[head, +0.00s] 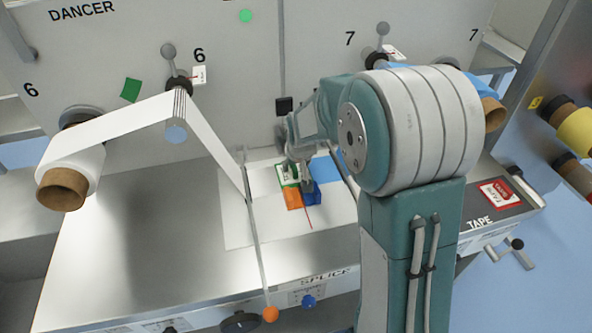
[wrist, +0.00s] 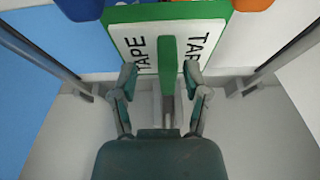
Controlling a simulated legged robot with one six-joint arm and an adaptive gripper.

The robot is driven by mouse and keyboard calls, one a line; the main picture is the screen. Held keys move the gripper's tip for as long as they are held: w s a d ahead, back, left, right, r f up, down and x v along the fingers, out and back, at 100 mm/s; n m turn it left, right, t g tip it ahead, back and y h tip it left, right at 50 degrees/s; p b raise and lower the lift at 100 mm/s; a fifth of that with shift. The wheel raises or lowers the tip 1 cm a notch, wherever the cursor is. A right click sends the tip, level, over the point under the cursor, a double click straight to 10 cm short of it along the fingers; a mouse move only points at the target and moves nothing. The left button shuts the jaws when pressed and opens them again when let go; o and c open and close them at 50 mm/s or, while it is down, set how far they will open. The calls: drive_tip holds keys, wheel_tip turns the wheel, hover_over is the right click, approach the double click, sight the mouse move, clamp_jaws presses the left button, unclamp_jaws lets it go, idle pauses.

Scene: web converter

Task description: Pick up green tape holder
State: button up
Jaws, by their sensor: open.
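The green tape holder (head: 285,173) lies on the splice table in the head view, partly hidden by my gripper (head: 298,170). In the wrist view, the green tape holder (wrist: 134,44) shows a green border, a white face with the word TAPE twice, and a raised green bar in the middle. My gripper (wrist: 160,78) is open, with one finger on each side of the green bar. A gap shows between each finger and the bar, and nothing is gripped.
An orange block (head: 293,199) and a blue block (head: 312,193) sit close to the holder. A slanted metal rod with an orange knob (head: 270,314) stands to the left. A white web (head: 215,150) runs down from the rollers. The metal table (head: 140,240) is clear at left.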

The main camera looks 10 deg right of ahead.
drive_tip(key=shift+a, duration=0.65)
drive_tip(key=shift+c, duration=0.6)
drive_tip(key=c, duration=0.5)
drive_tip(key=shift+d, duration=0.2)
clamp_jaws()
drive_tip(key=shift+d, duration=0.3)
